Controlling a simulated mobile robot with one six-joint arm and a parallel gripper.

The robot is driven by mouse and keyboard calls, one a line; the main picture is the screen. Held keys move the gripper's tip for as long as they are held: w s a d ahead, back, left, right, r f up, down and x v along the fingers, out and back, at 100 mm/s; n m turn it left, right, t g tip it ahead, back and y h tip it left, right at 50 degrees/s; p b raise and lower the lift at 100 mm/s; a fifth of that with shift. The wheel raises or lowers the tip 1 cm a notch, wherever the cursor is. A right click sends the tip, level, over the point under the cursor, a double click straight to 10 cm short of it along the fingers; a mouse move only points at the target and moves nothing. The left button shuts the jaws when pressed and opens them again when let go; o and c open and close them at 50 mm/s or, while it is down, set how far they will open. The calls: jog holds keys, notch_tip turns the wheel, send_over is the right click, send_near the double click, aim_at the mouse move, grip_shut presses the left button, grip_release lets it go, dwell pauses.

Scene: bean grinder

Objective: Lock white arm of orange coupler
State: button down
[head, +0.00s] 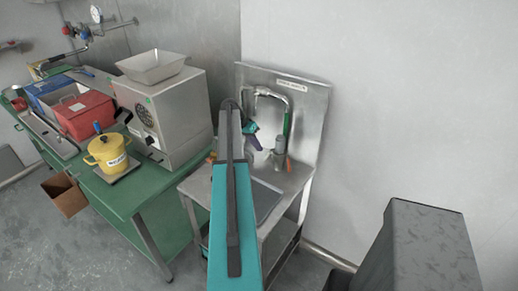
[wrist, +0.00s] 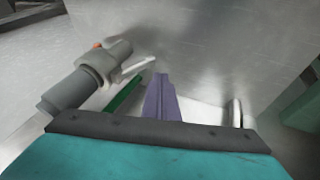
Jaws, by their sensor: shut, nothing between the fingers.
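The coupler shows in the wrist view as a grey cylindrical fitting (wrist: 83,78) at the left, with a small orange part (wrist: 96,45) at its upper edge. A pale lever, which looks like the white arm (wrist: 132,67), sticks out from its right side. In the head view the grey fitting (head: 280,147) stands by the steel sink, with an orange part (head: 289,167) low beside it. My purple gripper (wrist: 160,82) is shut and empty. It is to the right of the lever's tip in the wrist view, seemingly apart from it; depth is hard to judge. In the head view my gripper (head: 254,143) is left of the fitting.
A green hose (head: 287,123) rises by the fitting to a curved tap (head: 272,92). The sink's steel backsplash (head: 312,108) stands close behind. Left is a green bench (head: 118,196) with a steel grinder (head: 183,105), yellow pot (head: 108,152) and red bin (head: 86,116).

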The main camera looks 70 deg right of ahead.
jog(key=w+d+b+v, duration=0.1)
jog(key=w+b+v, duration=0.1)
jog(key=v, duration=0.9)
jog(key=shift+w+f+b, duration=0.15)
jog(key=shift+w+b, duration=0.1)
jog(key=shift+b, duration=0.6)
jog(key=shift+d, duration=0.15)
